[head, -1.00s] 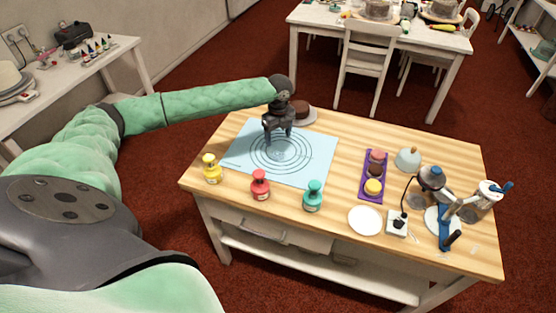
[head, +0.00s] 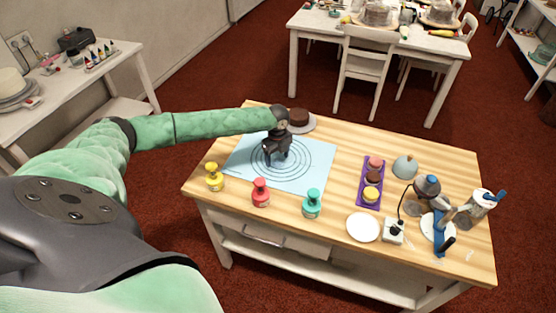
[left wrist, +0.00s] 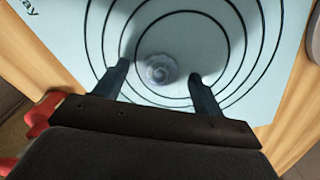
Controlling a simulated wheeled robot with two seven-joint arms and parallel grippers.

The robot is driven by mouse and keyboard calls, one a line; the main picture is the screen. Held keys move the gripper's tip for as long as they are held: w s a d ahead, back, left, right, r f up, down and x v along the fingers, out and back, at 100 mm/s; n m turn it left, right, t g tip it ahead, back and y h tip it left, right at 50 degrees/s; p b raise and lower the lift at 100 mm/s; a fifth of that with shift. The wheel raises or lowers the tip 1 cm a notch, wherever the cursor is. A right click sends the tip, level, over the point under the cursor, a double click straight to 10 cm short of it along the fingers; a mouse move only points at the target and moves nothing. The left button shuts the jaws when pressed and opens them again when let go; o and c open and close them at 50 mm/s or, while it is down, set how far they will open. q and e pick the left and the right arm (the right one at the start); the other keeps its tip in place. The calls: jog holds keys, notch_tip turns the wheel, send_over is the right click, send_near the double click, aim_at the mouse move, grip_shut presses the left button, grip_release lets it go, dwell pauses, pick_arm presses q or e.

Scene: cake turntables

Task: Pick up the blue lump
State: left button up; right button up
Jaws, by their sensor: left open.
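The blue lump (left wrist: 159,69) is a small, rounded, pale grey-blue mound on the light blue mat (left wrist: 284,22), inside the printed rings. In the left wrist view it lies between the two spread fingertips, with no visible contact. My left gripper (head: 276,161) is open and empty, pointing down low over the ringed middle of the mat (head: 310,150). In the head view the gripper hides the lump. My right gripper is not in view.
A chocolate cake on a plate (head: 314,122) stands behind the gripper. Yellow (head: 214,179), red (head: 261,194) and teal (head: 311,204) bottles line the mat's front side. A purple tray (head: 361,193) of small cakes, a white plate (head: 363,227) and tools stand to the right.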

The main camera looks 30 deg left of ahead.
pick_arm(q)
jog(key=shift+f, duration=0.25)
jog(key=shift+c, duration=0.2)
jog(key=c, duration=1)
